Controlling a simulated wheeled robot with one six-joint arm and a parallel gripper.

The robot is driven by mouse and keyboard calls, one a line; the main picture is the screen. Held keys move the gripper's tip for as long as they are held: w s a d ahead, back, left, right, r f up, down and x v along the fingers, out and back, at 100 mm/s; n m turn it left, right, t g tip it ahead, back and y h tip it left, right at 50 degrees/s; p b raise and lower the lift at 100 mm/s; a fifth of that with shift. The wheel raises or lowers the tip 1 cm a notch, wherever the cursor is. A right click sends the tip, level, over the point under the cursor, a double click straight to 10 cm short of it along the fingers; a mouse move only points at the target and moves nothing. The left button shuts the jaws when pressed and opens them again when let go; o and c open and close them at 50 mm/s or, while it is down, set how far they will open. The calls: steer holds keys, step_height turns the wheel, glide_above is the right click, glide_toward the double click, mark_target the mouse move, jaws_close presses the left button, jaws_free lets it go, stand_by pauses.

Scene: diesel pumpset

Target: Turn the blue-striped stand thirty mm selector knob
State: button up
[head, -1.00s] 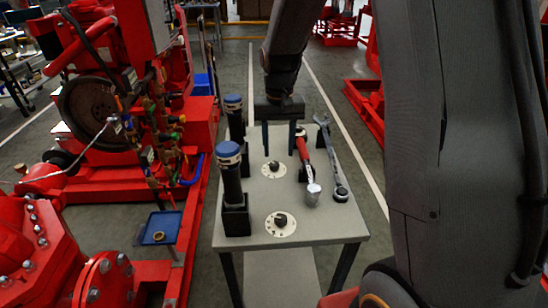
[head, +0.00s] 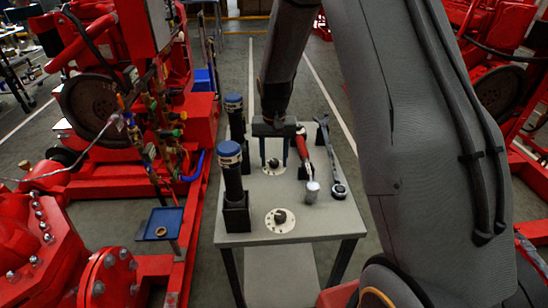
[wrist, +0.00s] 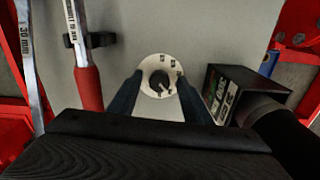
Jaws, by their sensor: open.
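Two dark selector knobs on white dials sit on the grey table: a far knob (head: 274,163) and a near knob (head: 280,217). My gripper (head: 274,164) is open above the far knob. In the wrist view, a dark knob (wrist: 159,79) on its marked dial shows between my open fingers (wrist: 160,97); I cannot tell whether they touch it. A black stand with a printed label (wrist: 219,97) is right of that dial there. The near stand (head: 236,216) holds a dark, blue-capped tool (head: 230,172). I cannot make out blue stripes on either stand.
A red-handled tool (head: 304,150) and a wrench (head: 328,155) lie right of the knobs. A second blue-capped tool (head: 234,115) stands at the far left. Red pump machinery (head: 60,230) and a small blue tray (head: 164,221) are left of the table.

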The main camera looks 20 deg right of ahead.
steer(key=c, duration=1)
steer(key=shift+c, duration=0.2)
steer(key=n, duration=0.3)
steer(key=shift+r+n+p, duration=0.1)
steer(key=shift+n+p, duration=0.2)
steer(key=shift+p, duration=0.05)
steer(key=shift+n, duration=1.5)
steer(key=o, duration=1)
